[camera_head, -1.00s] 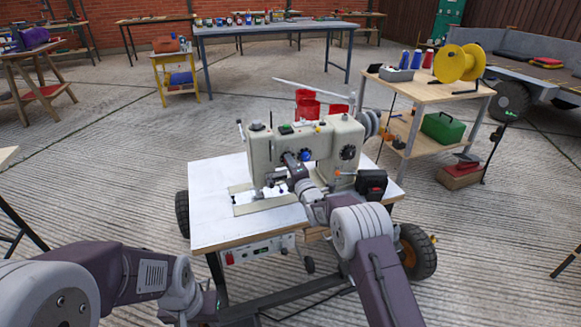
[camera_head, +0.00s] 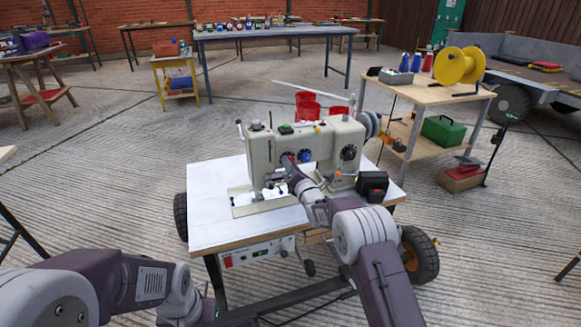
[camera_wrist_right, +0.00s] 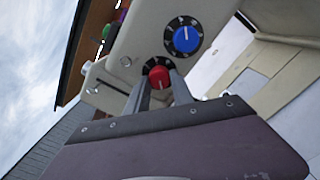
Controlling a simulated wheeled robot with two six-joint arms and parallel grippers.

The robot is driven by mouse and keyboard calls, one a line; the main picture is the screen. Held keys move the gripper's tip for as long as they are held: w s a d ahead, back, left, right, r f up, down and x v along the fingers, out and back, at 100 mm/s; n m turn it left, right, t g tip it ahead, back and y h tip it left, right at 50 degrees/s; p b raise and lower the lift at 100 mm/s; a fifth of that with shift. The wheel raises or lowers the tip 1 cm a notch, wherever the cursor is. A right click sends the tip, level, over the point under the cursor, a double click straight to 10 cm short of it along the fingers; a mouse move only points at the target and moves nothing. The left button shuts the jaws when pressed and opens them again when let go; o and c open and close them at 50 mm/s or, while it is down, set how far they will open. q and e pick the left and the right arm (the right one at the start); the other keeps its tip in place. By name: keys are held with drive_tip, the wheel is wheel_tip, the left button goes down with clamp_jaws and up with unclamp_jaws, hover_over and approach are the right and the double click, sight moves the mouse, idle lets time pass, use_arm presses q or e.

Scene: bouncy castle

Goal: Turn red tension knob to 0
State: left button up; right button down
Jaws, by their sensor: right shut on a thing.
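The red tension knob (camera_wrist_right: 159,77) sits on a black dial on the sewing machine (camera_head: 262,150). My right gripper (camera_wrist_right: 160,84) is shut on this knob, with one finger on each side of it in the right wrist view. The knob has a pale pointer line; the dial's figures are too small to read surely. A blue knob (camera_wrist_right: 186,39) on a black dial is just above and right of it in that view. In the head view my right gripper (camera_head: 288,162) reaches the machine's front and largely hides the red knob. My left arm shows at the bottom left; its gripper is out of view.
The machine stands on a white-topped wheeled table (camera_head: 215,200). A black box (camera_head: 372,184) is on the table right of my right wrist. A wooden shelf stand (camera_head: 435,95) with a yellow spool (camera_head: 455,66) is behind right. Concrete floor left of the table is clear.

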drive_tip(key=shift+f, duration=0.15)
drive_tip(key=c, duration=1.1)
unclamp_jaws()
drive_tip(key=shift+s, duration=0.15)
drive_tip(key=b+v, duration=0.4)
drive_tip(key=v, duration=0.4)
drive_tip(key=shift+s, duration=0.4)
drive_tip(key=shift+d, duration=0.1)
